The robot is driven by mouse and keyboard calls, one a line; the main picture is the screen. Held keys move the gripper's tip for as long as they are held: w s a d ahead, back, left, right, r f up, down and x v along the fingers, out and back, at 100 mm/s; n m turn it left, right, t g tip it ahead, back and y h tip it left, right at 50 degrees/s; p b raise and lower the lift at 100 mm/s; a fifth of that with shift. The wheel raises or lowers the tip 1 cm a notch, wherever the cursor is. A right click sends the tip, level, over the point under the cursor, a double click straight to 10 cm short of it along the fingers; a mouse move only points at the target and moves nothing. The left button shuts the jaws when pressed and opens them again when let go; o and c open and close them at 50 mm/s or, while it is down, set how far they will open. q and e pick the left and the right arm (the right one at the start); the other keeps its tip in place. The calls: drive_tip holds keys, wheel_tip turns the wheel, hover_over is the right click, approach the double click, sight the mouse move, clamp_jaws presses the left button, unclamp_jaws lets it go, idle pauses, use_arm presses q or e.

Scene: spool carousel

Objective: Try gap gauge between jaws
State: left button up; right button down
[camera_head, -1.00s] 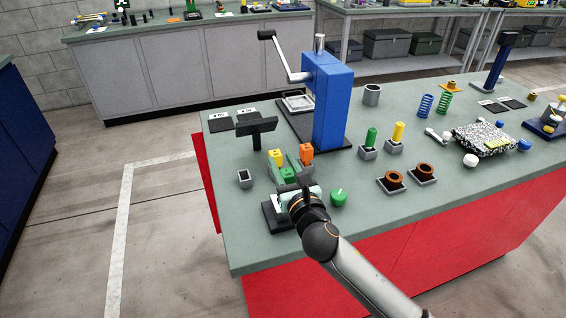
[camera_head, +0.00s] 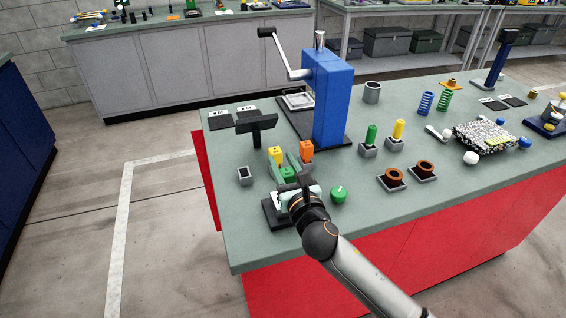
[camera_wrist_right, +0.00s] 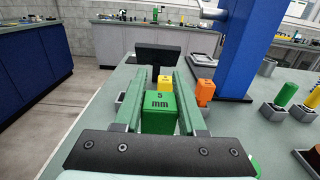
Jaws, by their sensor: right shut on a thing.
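My right gripper (camera_head: 286,164) reaches over the near left of the bench, its long green fingers on both sides of a green block gauge (camera_wrist_right: 160,110) marked "5 mm". It is shut on this gauge, whose green top also shows in the head view (camera_head: 287,174). A yellow gauge (camera_head: 275,154) and an orange gauge (camera_head: 306,151) stand just beyond the fingers, and also show in the right wrist view. A black T-shaped stand (camera_head: 256,124) is behind them; I cannot tell whether it has jaws. The green gauge's underside is hidden. My left gripper is not in view.
An empty grey holder (camera_head: 244,176) stands to the left. A green knob (camera_head: 338,193) is right of my gripper. A blue press (camera_head: 333,95) rises behind. Green and yellow pegs (camera_head: 371,133) and copper spools (camera_head: 393,177) stand to the right.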

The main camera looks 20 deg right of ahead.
drive_tip(key=shift+f+b, duration=0.95)
drive_tip(key=shift+f, duration=0.5)
idle(1.1)
drive_tip(key=shift+r, duration=0.1)
idle(0.9)
wheel_tip(320, 180, up, 7)
drive_tip(key=p, duration=0.4)
drive_tip(key=shift+r+p, duration=0.2)
drive_tip(key=shift+p, duration=0.2)
idle(0.3)
